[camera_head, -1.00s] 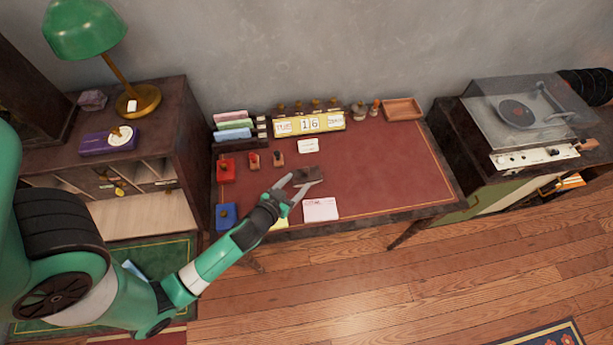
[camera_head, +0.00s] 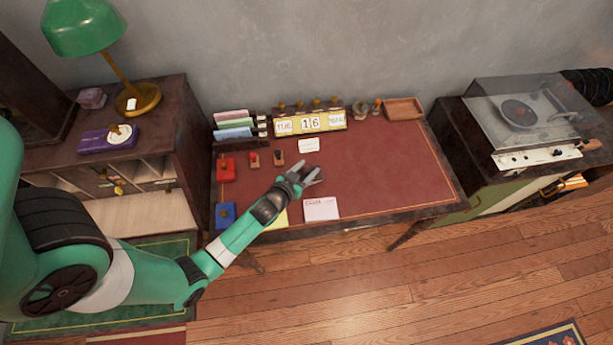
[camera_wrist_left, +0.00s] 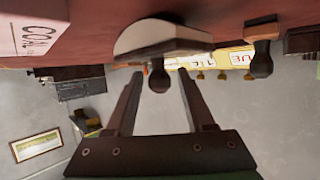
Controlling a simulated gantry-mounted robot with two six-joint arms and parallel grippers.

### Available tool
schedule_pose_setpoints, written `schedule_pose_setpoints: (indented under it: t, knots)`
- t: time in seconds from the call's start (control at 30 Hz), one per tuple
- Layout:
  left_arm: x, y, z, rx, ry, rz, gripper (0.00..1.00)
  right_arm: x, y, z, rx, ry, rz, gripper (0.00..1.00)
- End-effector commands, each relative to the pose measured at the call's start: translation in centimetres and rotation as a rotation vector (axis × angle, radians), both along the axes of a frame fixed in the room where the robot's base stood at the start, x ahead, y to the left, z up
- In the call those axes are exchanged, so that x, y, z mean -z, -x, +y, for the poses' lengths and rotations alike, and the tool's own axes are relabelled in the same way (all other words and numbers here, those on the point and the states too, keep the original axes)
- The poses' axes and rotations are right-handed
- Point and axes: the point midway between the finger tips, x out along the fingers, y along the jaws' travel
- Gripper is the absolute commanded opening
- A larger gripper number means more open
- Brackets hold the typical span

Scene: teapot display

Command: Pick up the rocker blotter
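The rocker blotter (camera_wrist_left: 165,38) shows in the left wrist view with a curved pale underside, a dark wooden top and a dark knob. The wrist picture is upside down, so the knob points downward in it. My left gripper (camera_wrist_left: 162,80) is open, its two dark fingers on either side of the knob in that view. I cannot tell whether they touch it. In the head view my left gripper (camera_head: 306,174) is over the middle of the red desk top (camera_head: 380,170) and largely hides the blotter. My right gripper is not in view.
Small stamps (camera_head: 278,158) stand left of the gripper. Red (camera_head: 226,170) and blue (camera_head: 226,215) blocks lie at the desk's left edge. A pink-white card (camera_head: 321,209) lies in front. The calendar (camera_head: 310,123) stands behind. The desk's right half is clear.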

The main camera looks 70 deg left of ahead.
Motion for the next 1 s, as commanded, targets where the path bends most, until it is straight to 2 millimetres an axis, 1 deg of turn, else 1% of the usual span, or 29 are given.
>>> schedule_pose_setpoints:
  t: [0.03,0.17,0.2,0.27,0.3,0.77,0.87,0.97,1.0]
  knots:
    - [0.0,0.0,0.0,0.000,0.000,0.000,0.43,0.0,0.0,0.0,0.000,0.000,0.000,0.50]
    - [0.0,0.0,0.0,0.000,0.000,0.000,0.20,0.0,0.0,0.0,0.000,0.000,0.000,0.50]
    - [0.0,0.0,0.0,0.000,0.000,0.000,0.12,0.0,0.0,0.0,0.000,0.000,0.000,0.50]
    - [0.0,0.0,0.0,0.000,0.000,0.000,0.02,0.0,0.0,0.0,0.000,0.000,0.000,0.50]
    - [0.0,0.0,0.0,0.000,0.000,0.000,0.00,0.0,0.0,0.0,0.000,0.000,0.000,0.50]
    - [-0.2,0.0,0.0,0.000,-0.001,-0.002,0.00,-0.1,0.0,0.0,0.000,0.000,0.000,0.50]
    - [-0.8,0.0,0.0,0.000,-0.003,-0.002,0.00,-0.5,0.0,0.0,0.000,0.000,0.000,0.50]
    - [-2.1,0.0,0.0,0.000,0.000,-0.002,0.00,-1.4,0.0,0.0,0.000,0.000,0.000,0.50]
    - [-2.9,0.0,0.0,0.000,-0.002,-0.003,0.00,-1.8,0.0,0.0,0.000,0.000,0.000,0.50]
